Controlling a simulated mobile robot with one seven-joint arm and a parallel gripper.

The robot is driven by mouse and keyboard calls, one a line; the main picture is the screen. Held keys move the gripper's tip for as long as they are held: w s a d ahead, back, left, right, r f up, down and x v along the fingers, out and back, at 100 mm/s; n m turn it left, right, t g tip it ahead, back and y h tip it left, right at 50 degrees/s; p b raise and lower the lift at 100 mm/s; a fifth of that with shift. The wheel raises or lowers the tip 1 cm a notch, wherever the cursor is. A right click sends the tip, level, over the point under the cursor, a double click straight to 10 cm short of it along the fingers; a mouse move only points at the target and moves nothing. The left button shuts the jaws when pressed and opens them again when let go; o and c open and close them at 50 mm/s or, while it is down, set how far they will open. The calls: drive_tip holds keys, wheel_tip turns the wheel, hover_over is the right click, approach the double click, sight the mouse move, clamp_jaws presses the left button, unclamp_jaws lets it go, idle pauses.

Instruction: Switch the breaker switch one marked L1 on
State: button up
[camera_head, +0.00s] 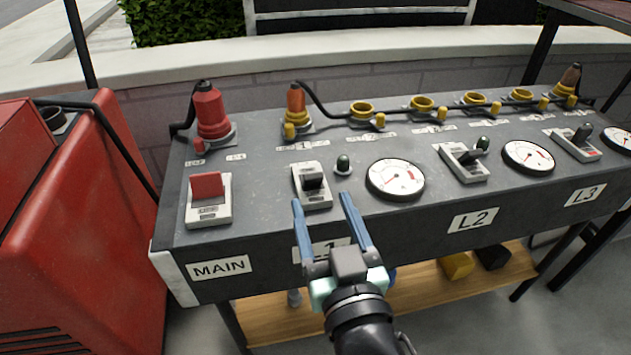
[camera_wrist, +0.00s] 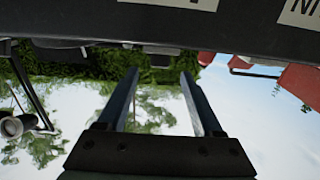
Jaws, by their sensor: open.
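The L1 breaker switch (camera_head: 312,184) is a black toggle on a white plate, on the sloping grey panel (camera_head: 262,215) above the L1 label (camera_head: 321,249). Its exact on or off position is hard to tell. My gripper (camera_head: 322,200) is open and empty, with its two blue fingers either side of the switch's lower end in the head view. Contact cannot be told. The fingers partly cover the L1 label. In the wrist view, my open gripper (camera_wrist: 159,72) points toward the panel's edge (camera_wrist: 160,25); the switch is not seen there.
The red MAIN switch (camera_head: 208,186) lies left of L1. A small dark lamp (camera_head: 343,165) and a round gauge (camera_head: 395,179) lie right. The L2 switch (camera_head: 463,161) and L3 switch (camera_head: 577,143) are further right. A red machine (camera_head: 75,215) stands at left.

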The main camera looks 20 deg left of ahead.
sight(314, 181)
drive_tip(key=shift+x, duration=2.75)
clamp_jaws()
